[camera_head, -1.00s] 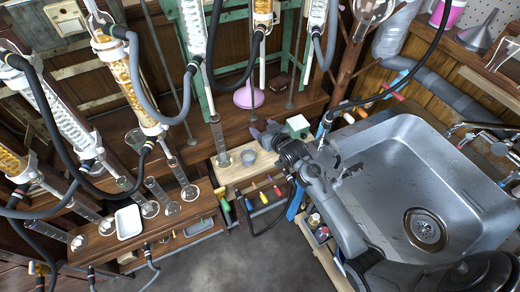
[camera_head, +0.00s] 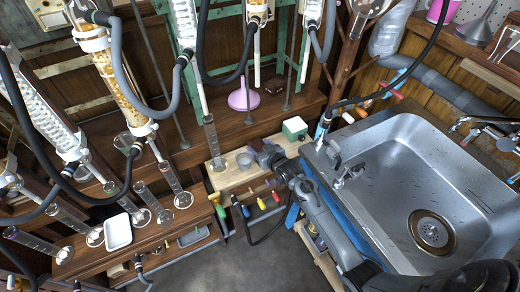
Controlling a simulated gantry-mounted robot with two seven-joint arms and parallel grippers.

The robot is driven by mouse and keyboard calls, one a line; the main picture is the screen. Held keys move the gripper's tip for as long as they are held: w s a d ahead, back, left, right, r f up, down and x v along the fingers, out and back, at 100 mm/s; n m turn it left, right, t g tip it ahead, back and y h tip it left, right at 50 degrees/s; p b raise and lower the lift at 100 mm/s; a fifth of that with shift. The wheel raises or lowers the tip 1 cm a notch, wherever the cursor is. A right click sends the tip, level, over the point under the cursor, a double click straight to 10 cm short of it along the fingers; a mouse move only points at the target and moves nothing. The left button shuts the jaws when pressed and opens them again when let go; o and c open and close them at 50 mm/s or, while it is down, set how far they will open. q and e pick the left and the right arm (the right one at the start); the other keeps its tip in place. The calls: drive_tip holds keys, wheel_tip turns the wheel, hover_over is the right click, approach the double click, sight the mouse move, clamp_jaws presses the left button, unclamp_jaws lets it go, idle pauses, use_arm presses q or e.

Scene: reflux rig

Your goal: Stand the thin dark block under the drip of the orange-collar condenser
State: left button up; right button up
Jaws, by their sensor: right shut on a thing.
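My right gripper (camera_head: 258,153) is low over the front bench, just right of a small grey cup. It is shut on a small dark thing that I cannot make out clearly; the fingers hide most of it. A dark brown block (camera_head: 273,86) lies on the back shelf, apart from the gripper. Several condensers hang above; one with amber filling (camera_head: 257,12) is cut by the top edge. Another amber-filled one (camera_head: 108,68) hangs tilted at the left. I cannot tell which collar is orange. My left gripper is not in view.
Glass cylinders and a white tray (camera_head: 118,232) stand at left. A steel sink (camera_head: 400,190) fills the right. Black hoses loop down.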

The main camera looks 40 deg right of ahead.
drive_tip(key=shift+w, duration=0.1)
drive_tip(key=o, duration=0.7)
drive_tip(key=shift+c, duration=0.2)
drive_tip(key=shift+r, duration=0.15)
drive_tip(key=shift+s+r, duration=0.15)
drive_tip(key=shift+s, duration=0.2)
drive_tip(key=p+v, duration=0.5)
drive_tip(key=v, duration=0.6)
drive_tip(key=shift+s, duration=0.2)
